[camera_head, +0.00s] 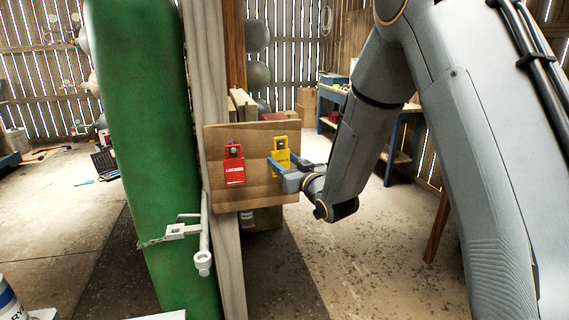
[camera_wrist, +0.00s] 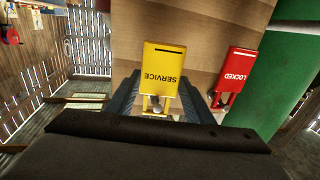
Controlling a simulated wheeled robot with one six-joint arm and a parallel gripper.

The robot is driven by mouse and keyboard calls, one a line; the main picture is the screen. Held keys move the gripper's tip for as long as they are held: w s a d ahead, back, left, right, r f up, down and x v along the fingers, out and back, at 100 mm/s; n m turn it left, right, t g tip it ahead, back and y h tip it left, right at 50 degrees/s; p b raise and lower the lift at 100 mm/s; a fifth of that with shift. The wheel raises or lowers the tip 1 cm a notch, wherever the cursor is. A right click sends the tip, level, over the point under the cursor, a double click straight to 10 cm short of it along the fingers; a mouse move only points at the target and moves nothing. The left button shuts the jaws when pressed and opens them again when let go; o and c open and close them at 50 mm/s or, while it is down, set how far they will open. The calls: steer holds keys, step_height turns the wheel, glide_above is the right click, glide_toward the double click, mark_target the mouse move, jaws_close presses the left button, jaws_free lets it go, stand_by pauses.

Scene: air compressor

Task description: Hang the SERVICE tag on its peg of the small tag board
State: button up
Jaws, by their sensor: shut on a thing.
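The yellow SERVICE tag (camera_head: 281,144) is upright against the right part of the wooden tag board (camera_head: 254,192). My gripper (camera_head: 284,161) is shut on it, with blue-grey fingers at its two sides. The wrist view shows the SERVICE tag (camera_wrist: 161,67) upside down between the fingers of my gripper (camera_wrist: 160,92). A grey peg end (camera_wrist: 156,103) shows within the tag's open top frame. I cannot tell whether the tag's weight rests on the peg. The red LOCKED tag (camera_head: 234,170) hangs on its own peg at the left; it also shows in the wrist view (camera_wrist: 234,73).
The board is fixed to a pale wooden post (camera_head: 211,72). A green tank (camera_head: 142,130) stands left of it, with a grey valve handle (camera_head: 184,231) low in front. A blue workbench (camera_head: 405,135) stands behind my arm. The floor (camera_head: 345,255) right of the post is clear.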

steer(key=shift+f+b, duration=0.5)
stand_by(0.8)
steer(key=o, duration=1.1)
steer(key=shift+o, duration=0.2)
steer(key=s+d+f+m+g+h+b, duration=0.1)
steer(key=s+d+f+m+g+h, duration=0.1)
steer(key=s+d+f+g+h, duration=0.4)
steer(key=s+d+f+m+g+h+b, duration=0.1)
steer(key=s+d+f+m+g+h, duration=0.1)
steer(key=s+d+f, duration=0.65)
steer(key=s+d+g, duration=0.3)
steer(key=s, duration=0.8)
steer(key=s+d+m+g, duration=0.1)
steer(key=s+d+g, duration=0.2)
steer(key=s, duration=0.8)
steer(key=shift+s+r+m+g, duration=0.2)
steer(key=shift+s+m+g, duration=0.1)
steer(key=shift+g, duration=0.5)
